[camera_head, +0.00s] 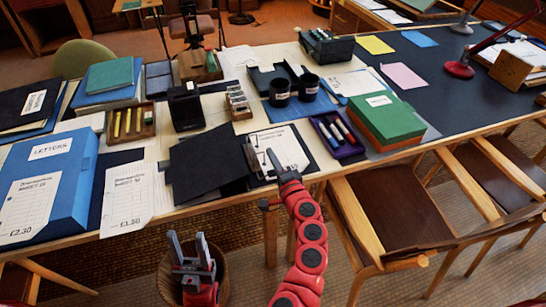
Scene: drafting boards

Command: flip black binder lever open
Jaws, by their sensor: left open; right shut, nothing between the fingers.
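The black binder (205,165) lies open near the front edge of the table, its bare black cover to the left and a printed white page (283,140) on its right side. A small metal mechanism (253,158) shows between them; the lever's exact position is too small to tell. My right gripper (273,158) is shut and empty, with its fingertips over the page just right of the mechanism; I cannot tell whether they touch. My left gripper (189,247) is open and empty, low in front of the table, below the binder and apart from it.
A purple tray of markers (337,137) and a green box (385,122) stand right of the binder. A blue letters box (52,185) and a price sheet (127,197) lie left. Black cups (280,92) stand behind. A wooden chair (385,210) is at the front right.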

